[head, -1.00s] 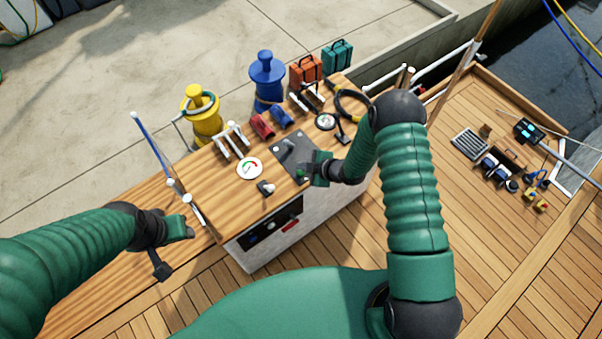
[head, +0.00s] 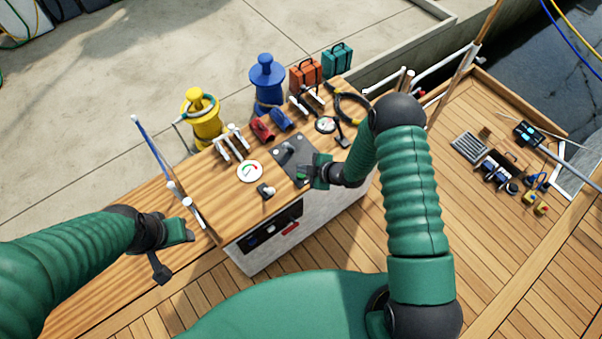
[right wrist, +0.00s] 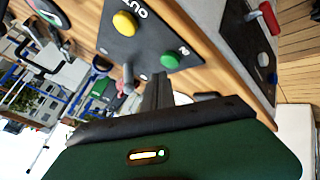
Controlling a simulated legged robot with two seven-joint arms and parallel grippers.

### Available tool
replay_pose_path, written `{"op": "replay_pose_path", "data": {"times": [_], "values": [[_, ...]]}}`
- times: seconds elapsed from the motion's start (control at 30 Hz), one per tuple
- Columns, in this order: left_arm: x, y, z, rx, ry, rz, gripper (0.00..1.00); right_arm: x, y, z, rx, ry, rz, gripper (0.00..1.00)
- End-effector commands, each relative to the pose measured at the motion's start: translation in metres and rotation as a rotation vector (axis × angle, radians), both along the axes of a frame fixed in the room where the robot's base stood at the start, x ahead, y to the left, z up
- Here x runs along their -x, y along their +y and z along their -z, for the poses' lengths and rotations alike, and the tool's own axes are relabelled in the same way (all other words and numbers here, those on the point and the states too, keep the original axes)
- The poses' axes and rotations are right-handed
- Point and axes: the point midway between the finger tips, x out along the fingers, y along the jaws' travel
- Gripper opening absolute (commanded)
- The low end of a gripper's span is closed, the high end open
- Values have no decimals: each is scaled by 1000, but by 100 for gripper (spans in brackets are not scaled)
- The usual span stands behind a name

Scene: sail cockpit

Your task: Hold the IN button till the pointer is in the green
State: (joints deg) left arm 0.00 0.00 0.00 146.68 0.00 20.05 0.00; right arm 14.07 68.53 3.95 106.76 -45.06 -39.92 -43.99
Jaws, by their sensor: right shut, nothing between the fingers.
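A dark control panel (head: 287,151) lies on the wooden console top. In the right wrist view the panel (right wrist: 150,40) shows a yellow button (right wrist: 124,23) beside the letters OUT and a green button (right wrist: 170,61) beside a partly hidden label. My right gripper (head: 303,172) is shut and empty at the panel's near right edge; its fingers (right wrist: 157,84) are just below the green button, contact unclear. The white gauge (head: 250,172) has red and green marks; its pointer is too small to read. My left gripper (head: 188,232) hangs over the deck bench, its jaws unclear.
A small lever switch (head: 266,190) stands near the gauge. Cleats, a red and a blue clutch, a round instrument (head: 325,124) and a black hose loop surround the panel. Yellow (head: 203,120) and blue (head: 267,80) winches stand behind. Tools lie on the deck at right.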

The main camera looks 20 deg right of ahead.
Motion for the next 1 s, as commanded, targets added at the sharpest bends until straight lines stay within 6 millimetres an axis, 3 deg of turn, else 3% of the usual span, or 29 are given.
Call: {"op": "replay_pose_path", "data": {"times": [1.0], "values": [[0, 0, 5, 0, 0, 0, 50, 0, 0, 6, 0, 0, 0, 0]]}}
